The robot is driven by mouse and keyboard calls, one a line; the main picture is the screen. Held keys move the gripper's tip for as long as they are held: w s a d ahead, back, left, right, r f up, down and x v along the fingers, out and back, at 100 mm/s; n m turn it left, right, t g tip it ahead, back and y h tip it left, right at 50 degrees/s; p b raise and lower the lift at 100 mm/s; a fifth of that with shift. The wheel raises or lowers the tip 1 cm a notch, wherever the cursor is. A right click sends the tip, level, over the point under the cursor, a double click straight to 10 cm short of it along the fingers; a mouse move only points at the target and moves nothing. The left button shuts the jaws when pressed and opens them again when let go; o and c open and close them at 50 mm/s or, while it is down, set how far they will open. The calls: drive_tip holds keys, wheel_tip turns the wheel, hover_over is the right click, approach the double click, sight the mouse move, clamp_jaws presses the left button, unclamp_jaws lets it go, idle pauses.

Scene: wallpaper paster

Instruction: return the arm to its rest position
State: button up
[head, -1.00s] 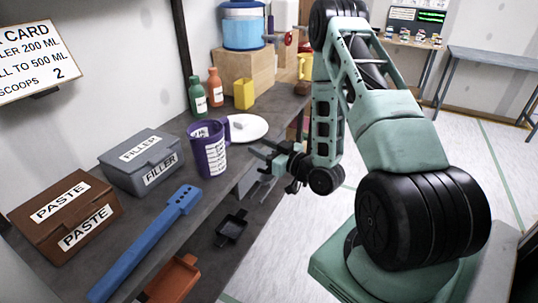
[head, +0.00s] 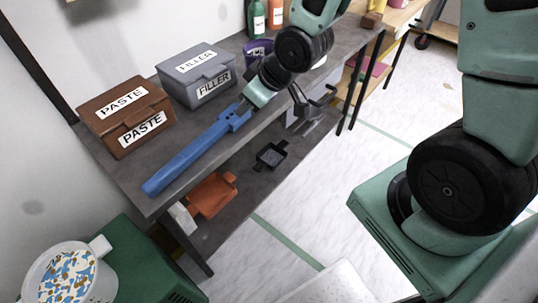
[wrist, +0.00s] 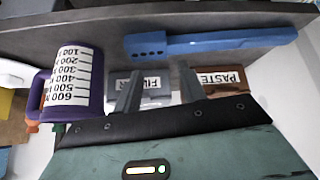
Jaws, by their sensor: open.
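My gripper (head: 246,102) is over the bench's front edge, close to the handle-less, holed end of a blue bar (head: 195,152). In the wrist view my gripper (wrist: 160,67) shows two separated grey fingers with nothing held between them. The fingers point towards the grey filler box (wrist: 155,84) and the brown paste box (wrist: 222,82), which stand beyond them. The fingertips are hard to make out in the head view. My arm hides part of the purple measuring jug (head: 256,46), which shows fully at the left of the wrist view (wrist: 75,80).
The bench (head: 150,195) carries the blue bar along its front edge. Below it are an orange tray (head: 211,194) and a small black tray (head: 271,156). A white bucket (head: 70,272) stands at bottom left. The floor (head: 310,210) right of the bench is clear.

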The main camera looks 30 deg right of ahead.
drive_tip(key=s+a+r+g+h+p, duration=0.1)
drive_tip(key=s+a+r+g, duration=0.2)
drive_tip(key=s, duration=0.8)
drive_tip(key=s+a+r+n+g+h+p, duration=0.1)
drive_tip(key=s+a+r+g, duration=0.2)
drive_tip(key=s+r, duration=0.3)
drive_tip(key=s+a, duration=0.1)
drive_tip(key=s, duration=0.3)
drive_tip(key=shift+s+a+r, duration=0.35)
drive_tip(key=shift+r, duration=0.05)
